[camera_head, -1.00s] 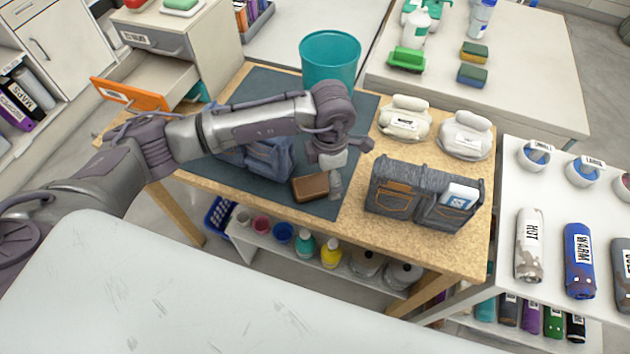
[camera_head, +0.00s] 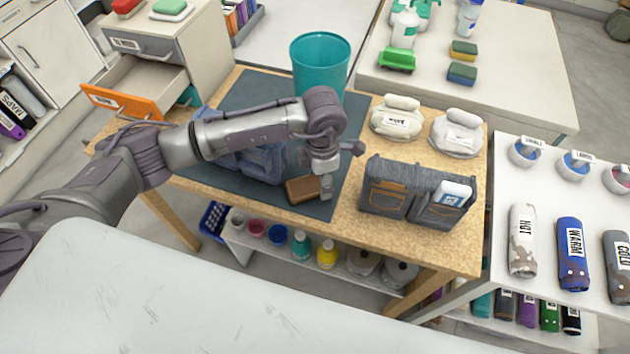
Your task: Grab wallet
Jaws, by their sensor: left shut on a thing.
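A brown wallet (camera_head: 302,190) is at the front edge of the dark mat (camera_head: 240,98) on the wooden table. My left gripper (camera_head: 326,188) points down at the wallet's right end and is shut on it. One finger shows on the near right side; the other is hidden. I cannot tell whether the wallet is clear of the mat. My right gripper is not in view.
Blue folded cloth (camera_head: 262,163) lies left of the wallet, partly under my arm. A grey organizer (camera_head: 385,190) with a white-and-blue card stands to the right. A teal bin (camera_head: 320,62) and two white bundles (camera_head: 397,117) stand behind. An orange-fronted drawer (camera_head: 122,102) is open at left.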

